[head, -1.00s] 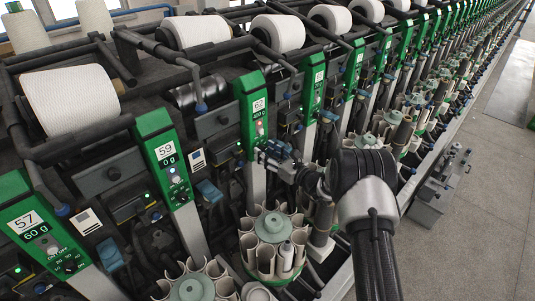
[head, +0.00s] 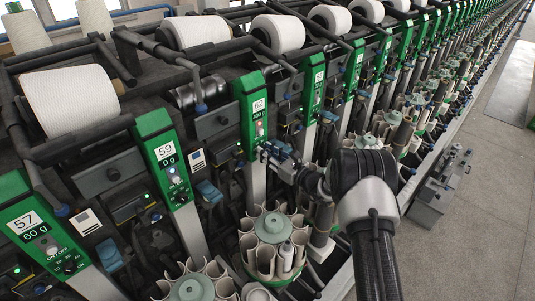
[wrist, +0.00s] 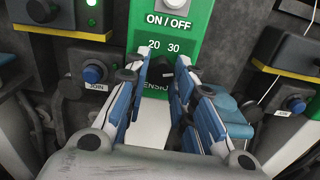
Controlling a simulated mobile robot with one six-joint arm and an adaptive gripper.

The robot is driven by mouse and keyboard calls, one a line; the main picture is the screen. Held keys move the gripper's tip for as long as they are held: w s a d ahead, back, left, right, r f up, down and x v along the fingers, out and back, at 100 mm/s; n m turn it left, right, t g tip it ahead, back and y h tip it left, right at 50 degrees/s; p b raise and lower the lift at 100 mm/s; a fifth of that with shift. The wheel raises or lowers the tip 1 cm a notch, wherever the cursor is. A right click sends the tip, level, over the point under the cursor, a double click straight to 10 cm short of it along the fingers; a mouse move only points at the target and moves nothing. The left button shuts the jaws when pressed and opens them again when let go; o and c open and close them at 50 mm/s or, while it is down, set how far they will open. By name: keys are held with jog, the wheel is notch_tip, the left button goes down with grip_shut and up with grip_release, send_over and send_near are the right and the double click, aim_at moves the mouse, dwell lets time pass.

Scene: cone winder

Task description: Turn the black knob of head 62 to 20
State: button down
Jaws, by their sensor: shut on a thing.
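The green panel of head 62 (head: 252,108) carries a white "62" label and a display that seems to read 400 g. In the wrist view the panel (wrist: 208,20) shows "ON/OFF" and the numbers 20 and 30. The black knob (wrist: 184,66) sits below these numbers, partly hidden between my fingertips. Which number it points to cannot be made out. My gripper (wrist: 164,72) is shut on the knob, with its blue-and-white fingers on either side. In the head view my gripper (head: 264,153) is at the panel's lower end and covers the knob.
Blue JOIN buttons (wrist: 93,74) flank the panel. The panel of head 59 (head: 165,155) stands to the left. A round holder of white tubes (head: 272,228) stands below my gripper. Yarn cones (head: 199,31) line the machine above.

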jog(key=shift+f, duration=0.1)
jog(key=n+b, duration=1)
jog(key=n, duration=0.9)
jog(key=shift+d+n, duration=0.1)
jog(key=shift+n, duration=0.3)
dwell(0.4)
